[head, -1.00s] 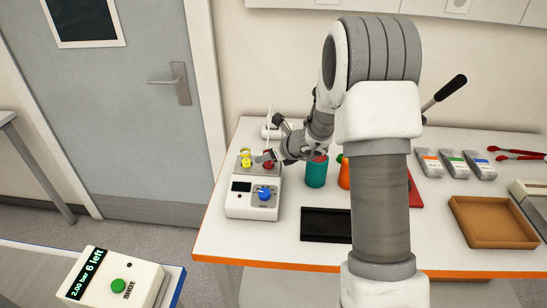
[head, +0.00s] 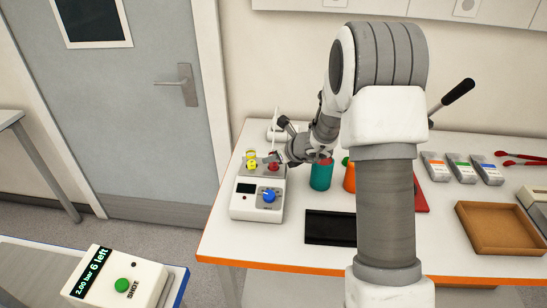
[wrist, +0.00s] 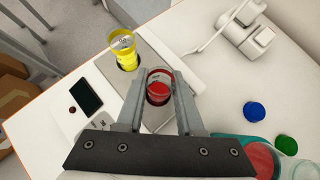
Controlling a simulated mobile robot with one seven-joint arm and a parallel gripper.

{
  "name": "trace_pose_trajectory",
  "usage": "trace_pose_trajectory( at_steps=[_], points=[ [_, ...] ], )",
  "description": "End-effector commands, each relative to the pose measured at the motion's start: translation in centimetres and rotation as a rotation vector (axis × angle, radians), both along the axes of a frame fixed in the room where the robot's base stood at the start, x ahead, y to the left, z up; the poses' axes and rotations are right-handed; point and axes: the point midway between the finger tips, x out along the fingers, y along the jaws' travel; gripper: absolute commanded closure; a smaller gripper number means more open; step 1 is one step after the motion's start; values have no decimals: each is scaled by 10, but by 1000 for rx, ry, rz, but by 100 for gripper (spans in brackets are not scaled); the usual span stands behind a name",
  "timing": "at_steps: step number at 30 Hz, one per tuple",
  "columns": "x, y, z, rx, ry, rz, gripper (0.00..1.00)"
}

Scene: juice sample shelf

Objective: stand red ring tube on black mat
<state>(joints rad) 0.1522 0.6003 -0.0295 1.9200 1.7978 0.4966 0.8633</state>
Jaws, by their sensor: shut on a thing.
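The red ring tube (wrist: 158,92) is clear glass with red contents, between my gripper's two fingers. My gripper (wrist: 158,82) is shut on it. In the head view the tube (head: 273,166) shows as a small red spot at the right socket of a white device (head: 257,212), beside a yellow tube (head: 252,161). I cannot tell whether its base is still in the socket. The black mat (head: 330,228) lies near the table's front edge, right of the device. Part of the mat is hidden behind my arm.
The yellow tube (wrist: 124,48) stands close beside my gripper. A teal cup (head: 320,176) and an orange cup (head: 349,178) stand right of the device. A brown tray (head: 503,249) is at the right. Bare white table lies between the device and the mat.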

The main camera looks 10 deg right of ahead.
Motion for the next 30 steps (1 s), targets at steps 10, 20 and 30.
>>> trace_pose_trajectory(
  at_steps=[10,20,30],
  points=[
    [0,0,4,0,-1,1,100],
    [0,0,10,0,-1,0,100],
    [0,0,13,0,-1,0,100]
  ],
)
